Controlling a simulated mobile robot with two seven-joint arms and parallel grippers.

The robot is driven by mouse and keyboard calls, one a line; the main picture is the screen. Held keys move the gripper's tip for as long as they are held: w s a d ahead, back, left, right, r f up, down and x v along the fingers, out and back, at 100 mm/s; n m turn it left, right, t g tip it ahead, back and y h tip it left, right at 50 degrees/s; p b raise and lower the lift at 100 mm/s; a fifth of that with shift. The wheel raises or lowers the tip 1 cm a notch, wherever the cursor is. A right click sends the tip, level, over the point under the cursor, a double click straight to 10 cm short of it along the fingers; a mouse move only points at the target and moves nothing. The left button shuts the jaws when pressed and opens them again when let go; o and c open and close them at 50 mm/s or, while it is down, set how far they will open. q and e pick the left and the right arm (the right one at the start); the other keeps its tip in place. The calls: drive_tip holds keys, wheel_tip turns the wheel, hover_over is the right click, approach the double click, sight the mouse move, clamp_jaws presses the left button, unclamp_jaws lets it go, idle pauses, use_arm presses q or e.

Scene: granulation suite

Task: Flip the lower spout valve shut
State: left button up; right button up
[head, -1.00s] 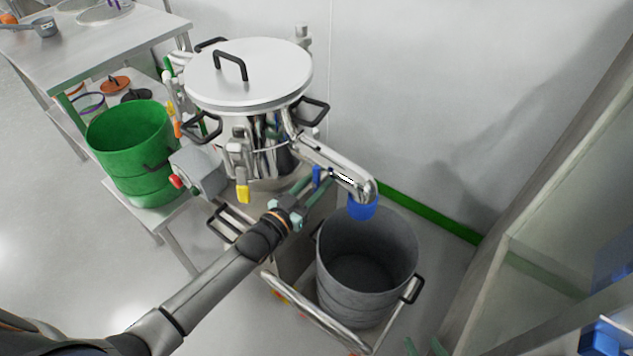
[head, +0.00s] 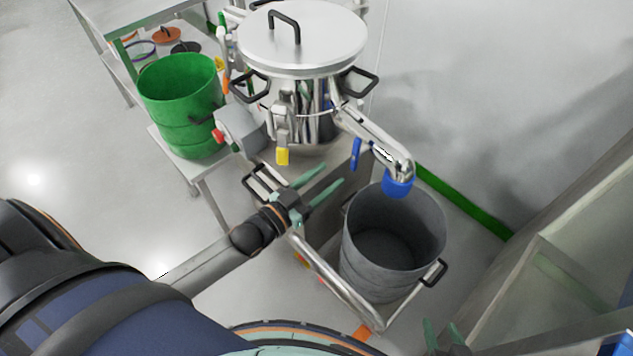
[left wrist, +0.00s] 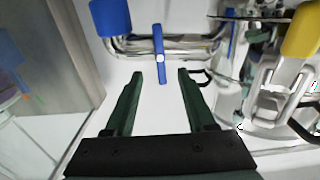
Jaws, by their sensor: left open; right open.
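The lower spout valve's blue lever (head: 355,152) hangs beside the steel spout pipe (head: 375,138). In the left wrist view the blue lever (left wrist: 159,55) stands crosswise to the pipe (left wrist: 185,46). My left gripper (head: 333,174) is open and empty, apart from the lever. In the left wrist view its fingertips (left wrist: 160,74) point at the lever, which lies beyond and between them. A blue end piece (head: 397,185) is on the spout's mouth, above the grey bin. My right gripper (head: 442,323) is open at the bottom right, partly cut off.
A grey bin (head: 352,250) stands under the spout on a cart with a rail (head: 335,278). The lidded steel vessel (head: 300,50) has a yellow-handled fitting (head: 282,156). A green bucket (head: 180,100) stands left. A cabinet (head: 560,230) is at right.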

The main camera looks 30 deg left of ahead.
use_arm(q)
drive_tip(key=shift+v, duration=1.35)
use_arm(e)
drive_tip(key=shift+s+d+f, duration=0.1)
drive_tip(key=shift+s, duration=0.1)
use_arm(q)
drive_tip(key=s+d+f+n+g+y+p, duration=0.1)
drive_tip(key=s+f+g+y+p, duration=0.1)
drive_tip(key=s+g+p, duration=0.2)
drive_tip(key=s+d+f+n+g+y+p, duration=0.1)
drive_tip(key=s+d+f+g+y+p, duration=0.1)
drive_tip(key=s, duration=0.8)
drive_tip(key=shift+s+g+p, duration=0.35)
drive_tip(key=shift+g+p, duration=0.55)
drive_tip(key=shift+p, duration=0.3)
use_arm(e)
wheel_tip(320, 180, up, 7)
drive_tip(key=s+d, duration=0.1)
drive_tip(key=shift+d+h, duration=0.3)
use_arm(q)
drive_tip(key=shift+f, duration=0.1)
drive_tip(key=shift+c, duration=0.4)
use_arm(e)
drive_tip(key=shift+c, duration=0.4)
use_arm(q)
drive_tip(key=shift+a, duration=0.15)
use_arm(e)
drive_tip(key=shift+w+a, duration=0.1)
drive_tip(key=shift+a, duration=0.05)
